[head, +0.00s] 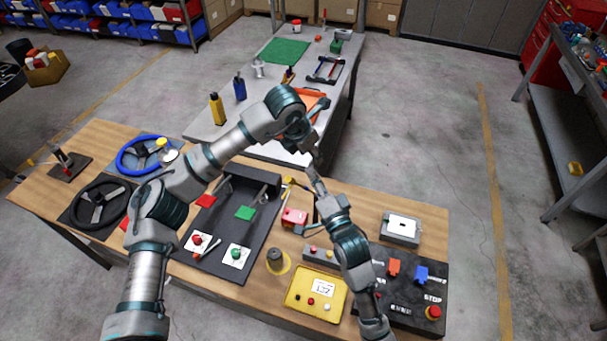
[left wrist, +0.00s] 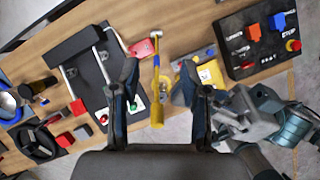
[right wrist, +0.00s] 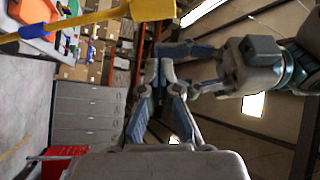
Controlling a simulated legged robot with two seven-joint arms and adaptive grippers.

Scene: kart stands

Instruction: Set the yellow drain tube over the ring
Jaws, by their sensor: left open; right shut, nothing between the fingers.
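A long yellow piece with a metal-coloured head (left wrist: 157,108) shows between my left fingers in the left wrist view; it looks like a hammer, and I cannot tell whether it is the drain tube. A bit of yellow (head: 289,182) shows beside my right gripper in the head view. A dark cylinder (head: 276,259) stands on a yellow round base (head: 286,268); which part is the ring is unclear. My left gripper (left wrist: 157,92) is open, above the bench. My right gripper (right wrist: 158,80) is shut and empty, close to the left one.
The wooden bench (head: 428,215) holds a black tray (head: 185,252), a yellow button box (head: 318,296), a black switch panel (head: 400,310), a red block (head: 294,217) and steering wheels (head: 100,203). A second table (head: 200,130) stands behind with a yellow bottle (head: 217,109).

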